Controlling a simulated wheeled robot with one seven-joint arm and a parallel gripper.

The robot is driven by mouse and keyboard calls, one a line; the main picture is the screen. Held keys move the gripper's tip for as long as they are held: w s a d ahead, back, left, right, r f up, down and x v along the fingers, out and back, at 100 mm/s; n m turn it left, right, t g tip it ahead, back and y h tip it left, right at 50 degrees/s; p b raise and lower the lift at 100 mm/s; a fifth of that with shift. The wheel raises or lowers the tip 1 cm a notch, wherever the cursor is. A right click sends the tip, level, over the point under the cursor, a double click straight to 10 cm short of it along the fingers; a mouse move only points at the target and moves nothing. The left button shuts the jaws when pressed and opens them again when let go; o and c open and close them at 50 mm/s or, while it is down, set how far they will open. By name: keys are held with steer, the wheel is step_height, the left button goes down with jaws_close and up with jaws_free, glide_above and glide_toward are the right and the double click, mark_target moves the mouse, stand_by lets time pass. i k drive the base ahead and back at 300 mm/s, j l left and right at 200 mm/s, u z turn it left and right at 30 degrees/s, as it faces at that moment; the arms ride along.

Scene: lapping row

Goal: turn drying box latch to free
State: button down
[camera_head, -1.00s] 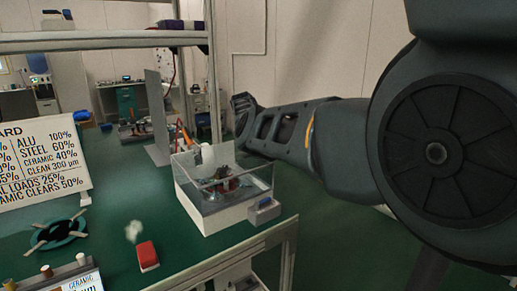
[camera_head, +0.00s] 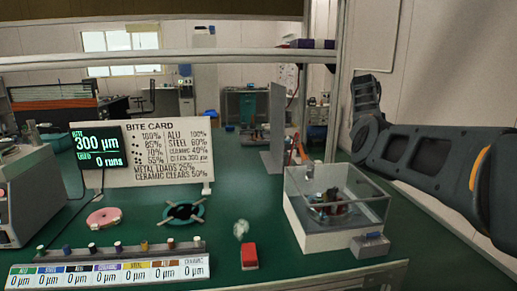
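The drying box appears to be the clear-walled box with a white base (camera_head: 318,240) on the right part of the green bench. Its clear lid looks closed, and several small dark and reddish items show inside. A small grey block (camera_head: 370,246) at the front right corner of the box may be the latch; its turn position is too small to tell. My arm (camera_head: 430,160) comes in from the right edge and bends upward behind and to the right of the box. No fingers of my gripper show, and no part of the arm visibly touches the box.
A sign reading BITE CARD (camera_head: 172,152) and a dark display (camera_head: 97,147) stand left. A red block (camera_head: 249,256), dark ring (camera_head: 184,214), pink disc (camera_head: 104,218) and labelled rack (camera_head: 110,262) lie in front. A shelf post (camera_head: 334,90) rises behind the box.

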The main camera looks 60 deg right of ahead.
mark_target(364, 236)
steer(key=k+j, duration=0.2)
steer(key=j, duration=0.2)
steer(key=k+j, duration=0.2)
steer(key=j, duration=0.2)
steer(key=k+j, duration=0.2)
steer(key=j, duration=0.2)
